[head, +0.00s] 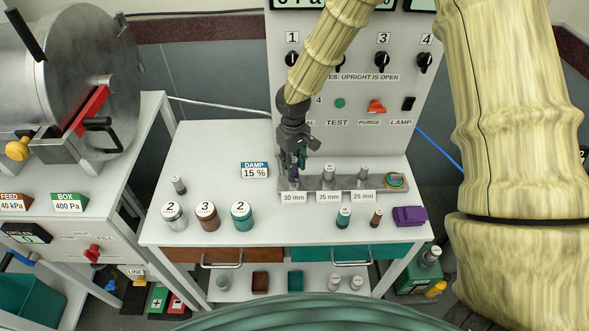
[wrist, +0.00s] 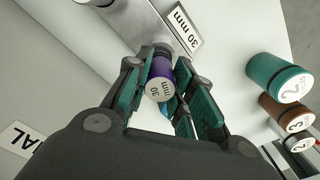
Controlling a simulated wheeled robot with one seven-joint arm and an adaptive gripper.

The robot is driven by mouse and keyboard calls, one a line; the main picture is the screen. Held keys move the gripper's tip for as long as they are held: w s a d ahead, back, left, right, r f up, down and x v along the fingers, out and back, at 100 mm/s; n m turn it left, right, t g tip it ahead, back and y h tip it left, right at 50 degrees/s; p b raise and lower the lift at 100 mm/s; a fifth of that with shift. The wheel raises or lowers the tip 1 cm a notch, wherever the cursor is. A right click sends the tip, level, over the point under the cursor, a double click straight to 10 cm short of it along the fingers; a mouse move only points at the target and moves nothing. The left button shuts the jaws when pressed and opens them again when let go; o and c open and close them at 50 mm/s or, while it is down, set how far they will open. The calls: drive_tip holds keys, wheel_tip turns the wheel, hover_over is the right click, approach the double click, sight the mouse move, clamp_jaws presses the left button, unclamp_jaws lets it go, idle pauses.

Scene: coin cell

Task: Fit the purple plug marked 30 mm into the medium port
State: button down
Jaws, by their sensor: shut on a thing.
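The purple plug (wrist: 158,76) has a pale end face marked 30 mm. My gripper (wrist: 162,84) is shut on it, with teal finger pads on both sides. The plug's far end points at the grey metal rail (wrist: 160,18) close to the 30 mm label (wrist: 181,30). In the head view my gripper (head: 296,168) is at the rail's left end, just above the 30 mm label (head: 293,197). My fingers hide most of the plug there. I cannot tell whether its far end is inside the port.
On the rail (head: 345,183), grey stubs stand behind the 35 mm (head: 328,173) and 25 mm (head: 362,173) labels. Teal (head: 344,217) and brown (head: 376,217) plugs and a purple block (head: 410,215) are in front. Numbered jars (head: 207,216) stand left. The panel (head: 350,130) rises behind.

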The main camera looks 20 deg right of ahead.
sight(294, 160)
drive_tip(key=shift+f+b, duration=1)
drive_tip(key=shift+f, duration=0.75)
drive_tip(key=shift+s, duration=0.1)
drive_tip(key=c, duration=1.2)
unclamp_jaws()
drive_tip(key=shift+f, duration=0.1)
drive_tip(key=shift+c, duration=0.2)
wheel_tip(294, 160, up, 12)
drive_tip(key=shift+r+b, duration=0.15)
drive_tip(key=shift+b, duration=1.1)
